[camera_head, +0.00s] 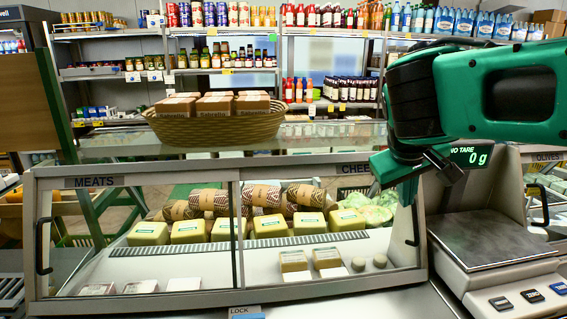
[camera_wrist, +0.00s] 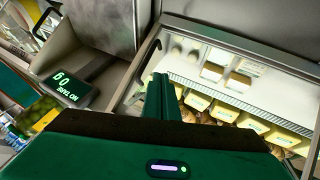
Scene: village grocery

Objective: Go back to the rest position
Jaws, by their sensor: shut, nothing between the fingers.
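My gripper (camera_head: 408,196) is at the right of the head view, at the end of the green arm, with its fingers pointing down in front of the right end of the glass deli case (camera_head: 232,176). In the wrist view my gripper (camera_wrist: 160,82) shows its green fingers together, with nothing held. The fingers overlap the case front in the picture; whether they touch it I cannot tell.
The scale (camera_head: 485,240) stands right of the case, its display reading 0 g. A wicker basket (camera_head: 214,128) with boxed goods sits on the case top. Cheese blocks (camera_head: 270,224) and wrapped meats lie inside. Stocked shelves (camera_head: 220,72) stand behind.

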